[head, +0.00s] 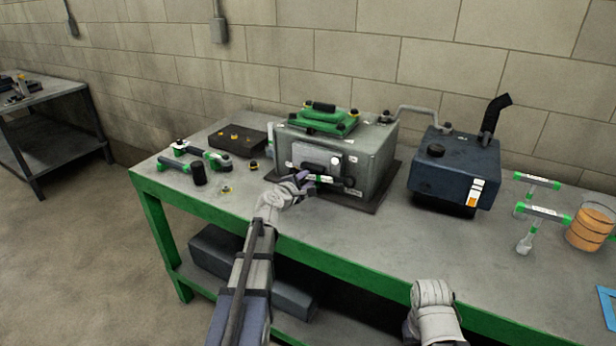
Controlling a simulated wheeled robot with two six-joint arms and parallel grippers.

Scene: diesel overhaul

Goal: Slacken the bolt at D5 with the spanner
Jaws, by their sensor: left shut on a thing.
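My left gripper (303,183) is shut on the spanner (321,179), a small tool with a green and white handle. It holds the spanner close in front of the lower front face of the grey engine block (377,155). A dark round part (349,182) is beside the spanner's right end; I cannot tell whether they touch. Small labels on the block are too small to read, so I cannot pick out the bolt at D5. My right arm shows at the bottom right, but its fingers are not visible.
A green cover (325,119) tops the block, which stands on a dark mat (392,188). A dark blue tank (452,170) stands to the right. Green-handled tools (540,211) and an orange container (590,228) lie farther right. Tools, a black cup (199,175) and a dark tray (236,137) are left.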

